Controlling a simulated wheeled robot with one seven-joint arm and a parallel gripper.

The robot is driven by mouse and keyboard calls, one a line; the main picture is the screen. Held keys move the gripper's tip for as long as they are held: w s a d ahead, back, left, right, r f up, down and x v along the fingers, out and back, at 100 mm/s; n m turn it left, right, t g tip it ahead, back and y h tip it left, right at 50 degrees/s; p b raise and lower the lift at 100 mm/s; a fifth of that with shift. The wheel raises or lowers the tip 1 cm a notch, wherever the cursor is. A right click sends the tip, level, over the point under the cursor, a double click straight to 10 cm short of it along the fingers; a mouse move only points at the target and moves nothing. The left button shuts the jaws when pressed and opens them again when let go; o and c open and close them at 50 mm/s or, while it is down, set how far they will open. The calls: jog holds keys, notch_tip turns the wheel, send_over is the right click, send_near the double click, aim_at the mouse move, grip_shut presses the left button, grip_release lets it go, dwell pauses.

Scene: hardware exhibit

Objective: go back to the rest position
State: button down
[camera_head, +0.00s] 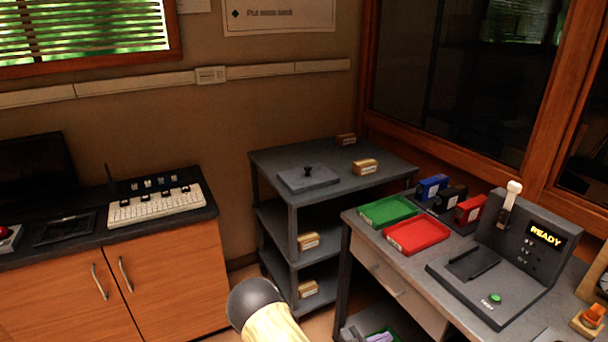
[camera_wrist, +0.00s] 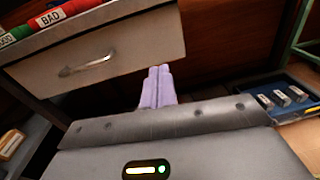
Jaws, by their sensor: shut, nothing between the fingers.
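My gripper (camera_wrist: 157,72) shows in the wrist view as two pale lilac fingers, side by side and touching, with nothing between them. It is just below and to the right of the front of a closed drawer (camera_wrist: 112,55) with a metal handle.
The workbench (camera_head: 362,228) stands at the right with a green tray (camera_head: 388,211), a red tray (camera_head: 416,235) and a machine reading READY (camera_head: 546,235). A blue tray (camera_wrist: 296,108) with small parts lies low at the right in the wrist view. A wooden cabinet (camera_head: 165,285) is at left.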

jog(key=s+a+r+m+g+y, duration=0.2)
jog(key=s+r+m+g+y, duration=0.7)
jog(key=s+m, duration=0.45)
jog(key=a+r+m+t+y+p, duration=0.2)
jog(key=r+p, duration=0.5)
jog(key=r, duration=0.6)
jog(key=s+a+r+m+t+y+p, duration=0.1)
jog(key=a+r+m+t+y+p, duration=0.2)
jog(key=r+p, duration=0.5)
notch_tip(320, 180, up, 5)
jog(key=a+m+y, duration=0.1)
jog(key=m+y, duration=0.1)
jog(key=m, duration=0.1)
jog(key=shift+f+t, duration=0.15)
jog(key=shift+t, duration=0.15)
jog(key=shift+a, duration=0.1)
